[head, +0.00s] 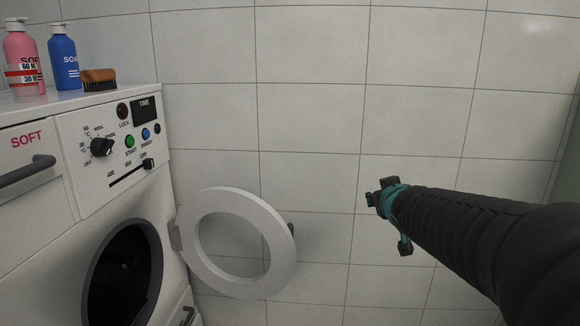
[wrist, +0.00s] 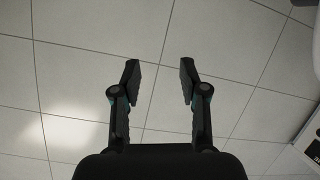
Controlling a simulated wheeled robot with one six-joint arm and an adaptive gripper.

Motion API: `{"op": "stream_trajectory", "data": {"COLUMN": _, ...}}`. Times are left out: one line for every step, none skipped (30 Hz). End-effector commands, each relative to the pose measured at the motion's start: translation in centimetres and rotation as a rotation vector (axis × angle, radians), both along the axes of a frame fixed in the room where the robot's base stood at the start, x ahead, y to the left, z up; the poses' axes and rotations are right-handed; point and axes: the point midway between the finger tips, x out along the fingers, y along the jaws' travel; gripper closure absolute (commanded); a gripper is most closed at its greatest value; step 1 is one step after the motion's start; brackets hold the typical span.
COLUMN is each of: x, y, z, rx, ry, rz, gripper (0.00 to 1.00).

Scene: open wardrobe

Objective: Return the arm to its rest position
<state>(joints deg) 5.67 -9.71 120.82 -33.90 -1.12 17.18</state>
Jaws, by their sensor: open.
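My gripper (wrist: 159,82) is open and empty in the wrist view, its two dark fingers apart with only tiled wall behind them. In the head view my gripper (head: 391,215) is at the end of my dark, sleeved arm, which reaches in from the right edge. It is in free air in front of the tiled wall, to the right of the open round washing machine door (head: 278,279), and apart from it.
A white washing machine (head: 80,226) stands at the left with its round door swung open to the right. A pink bottle (head: 21,52), a blue bottle (head: 63,60) and a brown brush (head: 99,79) stand on top. A tiled wall (head: 320,115) closes the back.

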Motion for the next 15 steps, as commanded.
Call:
{"op": "stream_trajectory", "data": {"x": -2.5, "y": -0.1, "z": -0.3, "rx": 0.013, "ry": 0.039, "rz": -0.035, "gripper": 0.57}}
{"op": "stream_trajectory", "data": {"x": -3.9, "y": -0.2, "z": -0.8, "rx": 0.021, "ry": 0.070, "rz": -0.056, "gripper": 0.57}}
{"op": "stream_trajectory", "data": {"x": -5.9, "y": -0.2, "z": -1.4, "rx": 0.035, "ry": 0.110, "rz": -0.080, "gripper": 0.57}}
{"op": "stream_trajectory", "data": {"x": -7.3, "y": -0.2, "z": -2.0, "rx": 0.044, "ry": 0.143, "rz": -0.097, "gripper": 0.57}}
{"op": "stream_trajectory", "data": {"x": -8.8, "y": -0.2, "z": -2.6, "rx": 0.055, "ry": 0.175, "rz": -0.112, "gripper": 0.57}}
{"op": "stream_trajectory", "data": {"x": -10.8, "y": 0.0, "z": -3.4, "rx": 0.072, "ry": 0.220, "rz": -0.129, "gripper": 0.57}}
{"op": "stream_trajectory", "data": {"x": -12.4, "y": 0.2, "z": -4.1, "rx": 0.083, "ry": 0.255, "rz": -0.139, "gripper": 0.57}}
{"op": "stream_trajectory", "data": {"x": -13.9, "y": 0.4, "z": -4.8, "rx": 0.096, "ry": 0.290, "rz": -0.147, "gripper": 0.57}}
{"op": "stream_trajectory", "data": {"x": -16.0, "y": 0.7, "z": -5.7, "rx": 0.115, "ry": 0.338, "rz": -0.155, "gripper": 0.57}}
{"op": "stream_trajectory", "data": {"x": -17.6, "y": 1.0, "z": -6.5, "rx": 0.128, "ry": 0.375, "rz": -0.160, "gripper": 0.57}}
{"op": "stream_trajectory", "data": {"x": -19.1, "y": 1.4, "z": -7.2, "rx": 0.141, "ry": 0.410, "rz": -0.161, "gripper": 0.57}}
{"op": "stream_trajectory", "data": {"x": -21.1, "y": 1.9, "z": -8.2, "rx": 0.159, "ry": 0.457, "rz": -0.161, "gripper": 0.57}}
{"op": "stream_trajectory", "data": {"x": -22.5, "y": 2.2, "z": -8.9, "rx": 0.172, "ry": 0.490, "rz": -0.158, "gripper": 0.57}}
{"op": "stream_trajectory", "data": {"x": -23.8, "y": 2.6, "z": -9.5, "rx": 0.184, "ry": 0.523, "rz": -0.154, "gripper": 0.57}}
{"op": "stream_trajectory", "data": {"x": -25.4, "y": 3.1, "z": -10.3, "rx": 0.199, "ry": 0.562, "rz": -0.148, "gripper": 0.57}}
